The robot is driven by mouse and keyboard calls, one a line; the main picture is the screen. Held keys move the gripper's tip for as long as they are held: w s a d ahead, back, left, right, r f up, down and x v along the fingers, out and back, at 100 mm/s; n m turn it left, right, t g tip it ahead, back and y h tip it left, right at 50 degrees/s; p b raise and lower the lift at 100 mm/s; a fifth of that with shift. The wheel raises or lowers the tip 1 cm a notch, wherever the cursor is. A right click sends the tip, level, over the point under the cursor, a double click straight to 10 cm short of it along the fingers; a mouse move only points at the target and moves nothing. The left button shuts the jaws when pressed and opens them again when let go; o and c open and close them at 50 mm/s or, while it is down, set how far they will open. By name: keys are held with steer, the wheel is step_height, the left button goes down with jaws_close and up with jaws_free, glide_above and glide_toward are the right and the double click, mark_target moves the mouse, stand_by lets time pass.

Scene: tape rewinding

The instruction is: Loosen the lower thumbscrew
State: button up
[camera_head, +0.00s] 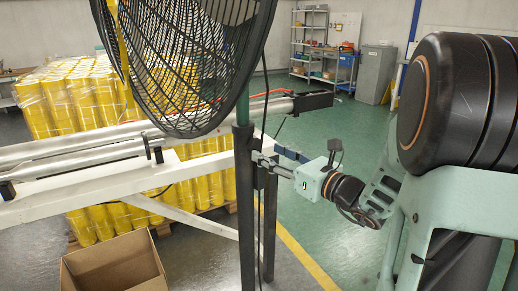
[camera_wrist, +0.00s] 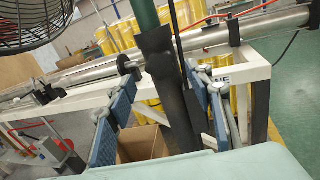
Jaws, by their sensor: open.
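A fan stand has a green pole (camera_head: 243,108) set in a thicker black post (camera_head: 245,200). In the wrist view the black post (camera_wrist: 163,75) runs tilted between my blue-padded fingers. My gripper (camera_head: 262,161) reaches the upper part of this post from the right; in the wrist view its fingers (camera_wrist: 160,80) are apart, one on each side of the post. Contact with the post cannot be told. I cannot make out the lower thumbscrew in either view; it is too small or hidden by the post and fingers.
The caged fan (camera_head: 190,60) overhangs the post. A white machine frame (camera_head: 110,195) with metal bars (camera_head: 75,155) stands close behind it. An open cardboard box (camera_head: 112,265) lies at lower left. Wrapped yellow rolls (camera_head: 75,95) stand behind. Green floor (camera_head: 335,215) is clear at right.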

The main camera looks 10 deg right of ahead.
mark_target(257, 147)
steer(key=x, duration=0.4)
steer(key=shift+w+a, duration=0.2)
steer(key=shift+w, duration=0.15)
steer(key=c, duration=1.2)
steer(key=shift+o, duration=0.2)
